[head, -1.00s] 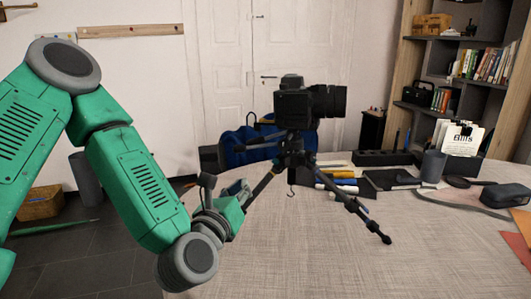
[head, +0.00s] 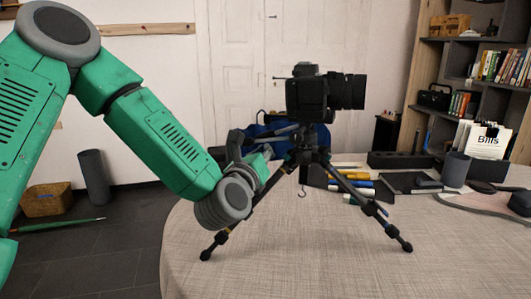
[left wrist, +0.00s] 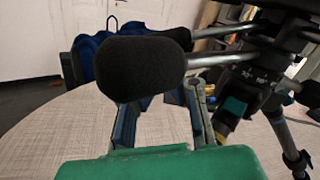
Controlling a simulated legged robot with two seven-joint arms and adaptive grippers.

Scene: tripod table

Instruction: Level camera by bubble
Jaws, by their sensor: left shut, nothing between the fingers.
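The black camera (head: 318,95) sits on the tripod (head: 304,158) on the table, its lens pointing right. It looks close to level in the head view, but I cannot make out any bubble. My left gripper (head: 264,162) is just left of the tripod head, partly hidden by my own wrist. In the left wrist view, the gripper (left wrist: 163,108) is shut and empty, below the black foam grip (left wrist: 140,68) of the tripod's handle. I cannot tell whether they touch. The tripod head (left wrist: 260,70) is at the right there. My right gripper is not in view.
The round, cloth-covered table (head: 300,265) is clear at the front. Markers (head: 352,184), a dark cup (head: 455,168) and a bills holder (head: 482,145) stand or lie behind and right of the tripod. A blue bag (left wrist: 85,55) is beyond the table.

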